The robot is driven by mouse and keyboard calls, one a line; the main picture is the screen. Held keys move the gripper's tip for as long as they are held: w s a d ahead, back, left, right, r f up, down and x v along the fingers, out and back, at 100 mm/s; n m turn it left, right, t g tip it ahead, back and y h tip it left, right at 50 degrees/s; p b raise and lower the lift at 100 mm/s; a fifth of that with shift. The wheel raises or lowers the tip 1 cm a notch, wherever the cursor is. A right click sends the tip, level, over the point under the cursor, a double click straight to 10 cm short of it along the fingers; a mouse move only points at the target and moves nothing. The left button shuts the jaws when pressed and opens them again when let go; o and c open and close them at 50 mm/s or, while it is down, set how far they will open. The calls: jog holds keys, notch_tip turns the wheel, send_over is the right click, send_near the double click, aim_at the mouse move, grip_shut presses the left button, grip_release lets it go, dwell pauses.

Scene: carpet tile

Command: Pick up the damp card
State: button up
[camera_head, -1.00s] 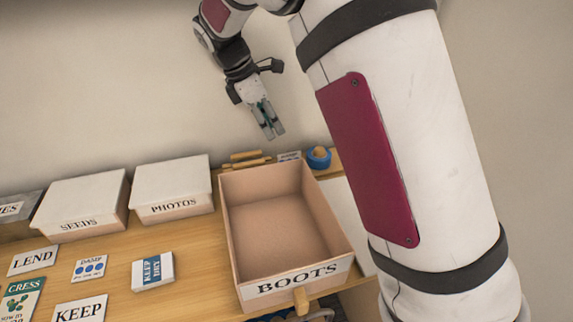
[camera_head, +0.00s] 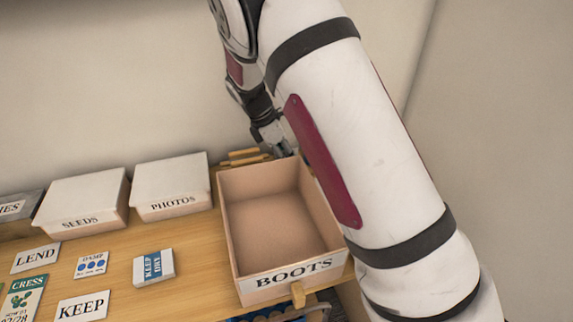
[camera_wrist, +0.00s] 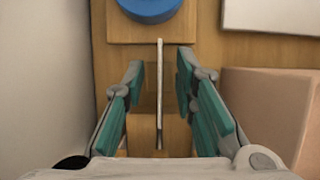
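In the wrist view a thin pale card (camera_wrist: 159,95) stands edge-on between my fingers, by a wooden block. Its face is turned away, so I cannot read it. My gripper (camera_wrist: 160,70) is open around it, with a gap on each side. In the head view my gripper (camera_head: 281,149) is low behind the open box, partly hidden by my arm, and the card there is hidden. Another card (camera_head: 91,265), marked DAMP with blue dots, lies flat on the table at the left.
The open BOOTS box (camera_head: 226,230) stands close in front of my gripper; its wall also shows in the wrist view (camera_wrist: 265,110). A round blue thing (camera_wrist: 150,8) is just beyond the card. The wall is close behind. Lidded SEEDS (camera_head: 80,200) and PHOTOS (camera_head: 172,185) boxes stand left.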

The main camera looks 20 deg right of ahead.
jog(key=shift+c, duration=0.2)
grip_shut()
